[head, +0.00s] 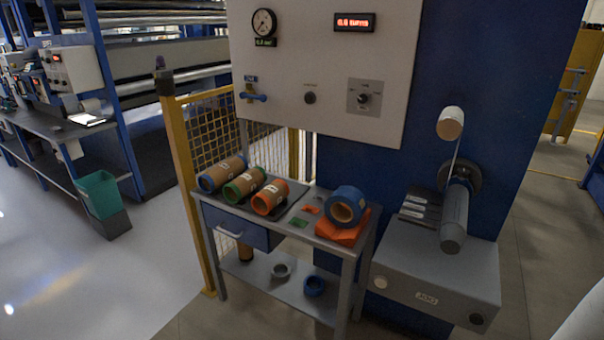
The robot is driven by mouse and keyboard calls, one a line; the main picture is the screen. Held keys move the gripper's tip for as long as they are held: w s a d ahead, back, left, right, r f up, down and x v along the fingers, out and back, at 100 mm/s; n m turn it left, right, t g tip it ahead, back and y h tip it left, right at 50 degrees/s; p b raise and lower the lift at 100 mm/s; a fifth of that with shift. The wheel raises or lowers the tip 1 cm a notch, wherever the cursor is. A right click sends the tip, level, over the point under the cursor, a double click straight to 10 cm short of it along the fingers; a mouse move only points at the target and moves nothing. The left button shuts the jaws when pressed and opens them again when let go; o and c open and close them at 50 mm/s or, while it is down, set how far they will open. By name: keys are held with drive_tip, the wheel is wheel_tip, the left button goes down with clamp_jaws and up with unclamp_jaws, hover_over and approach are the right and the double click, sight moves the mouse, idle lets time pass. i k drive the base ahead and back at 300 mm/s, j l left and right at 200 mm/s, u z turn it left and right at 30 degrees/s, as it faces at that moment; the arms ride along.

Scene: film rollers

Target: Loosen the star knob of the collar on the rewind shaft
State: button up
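The rewind shaft seems to be the grey cylinder (455,216) that sticks out from the blue machine face at the right. A dark round flange (443,176) is behind it, and a light strip runs from it up to a pale roller (450,123). I cannot make out a separate collar or a star knob on the shaft at this size. A grey ring (281,271) and a blue ring (314,287) lie on the cart's lower shelf. My gripper is not in view.
A grey box (436,277) juts out below the shaft. Left of it is a cart with three rolls (243,184) and a blue roll (347,205) on an orange block. A control panel (330,65) hangs above. A yellow fence post (180,170) and open floor (110,290) are left.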

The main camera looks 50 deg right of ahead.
sight(463, 174)
drive_tip(key=i+j+z, duration=0.1)
drive_tip(key=i+z, duration=0.15)
drive_tip(key=z, duration=0.15)
drive_tip(key=i+j+z, duration=0.15)
drive_tip(key=i+z, duration=0.25)
drive_tip(key=i+j+z, duration=0.1)
drive_tip(key=j+z, duration=0.15)
drive_tip(key=z, duration=0.15)
drive_tip(key=i+j, duration=0.25)
drive_tip(key=i+j+z, duration=0.15)
drive_tip(key=j, duration=0.3)
drive_tip(key=i+j, duration=0.3)
drive_tip(key=i+j+z, duration=0.15)
drive_tip(key=j, duration=0.3)
drive_tip(key=i+j, duration=0.25)
drive_tip(key=j, duration=0.2)
drive_tip(key=i+j, duration=0.25)
drive_tip(key=j, duration=0.15)
drive_tip(key=i+j, duration=0.2)
drive_tip(key=j, duration=0.2)
drive_tip(key=z, duration=2.25)
